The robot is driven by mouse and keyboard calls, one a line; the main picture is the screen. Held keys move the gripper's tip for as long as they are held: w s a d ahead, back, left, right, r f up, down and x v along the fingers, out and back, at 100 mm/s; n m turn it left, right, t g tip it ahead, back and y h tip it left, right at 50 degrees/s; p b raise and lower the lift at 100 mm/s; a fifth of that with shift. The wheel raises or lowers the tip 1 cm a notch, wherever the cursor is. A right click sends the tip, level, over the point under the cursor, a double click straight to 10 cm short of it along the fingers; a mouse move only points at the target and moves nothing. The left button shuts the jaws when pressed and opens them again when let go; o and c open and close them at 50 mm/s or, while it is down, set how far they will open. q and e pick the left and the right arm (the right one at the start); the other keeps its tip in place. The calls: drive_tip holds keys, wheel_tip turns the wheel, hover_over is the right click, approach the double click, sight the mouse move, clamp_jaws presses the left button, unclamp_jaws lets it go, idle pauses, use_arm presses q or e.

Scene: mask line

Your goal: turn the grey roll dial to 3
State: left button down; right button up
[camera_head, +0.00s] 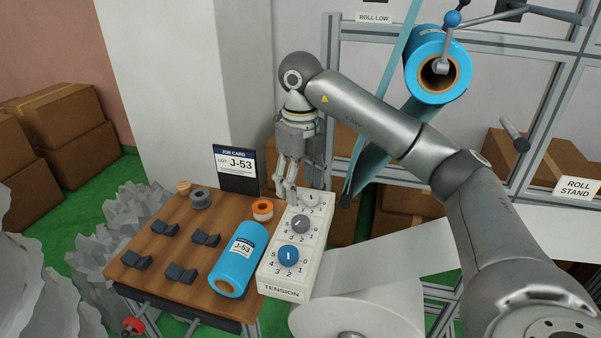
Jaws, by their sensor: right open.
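The white tension box (275,281) stands at the right end of the wooden table, with three dials in a row. The grey dial (300,223) is in the middle; its pointer setting is too small to read. The blue dial (288,254) is nearer, with a white mark on it. A whitish dial (310,199) is at the far end. My right gripper (286,191) points down with its fingers apart and empty. It is at the far end of the box, beyond and left of the grey dial; I cannot tell whether it touches anything. My left gripper is out of view.
A blue roll (240,258) lies beside the box. A large blue roll (425,50) hangs on the frame at upper right. A white roll (355,310) is in front.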

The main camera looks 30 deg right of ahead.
drive_tip(key=shift+r, duration=1.3)
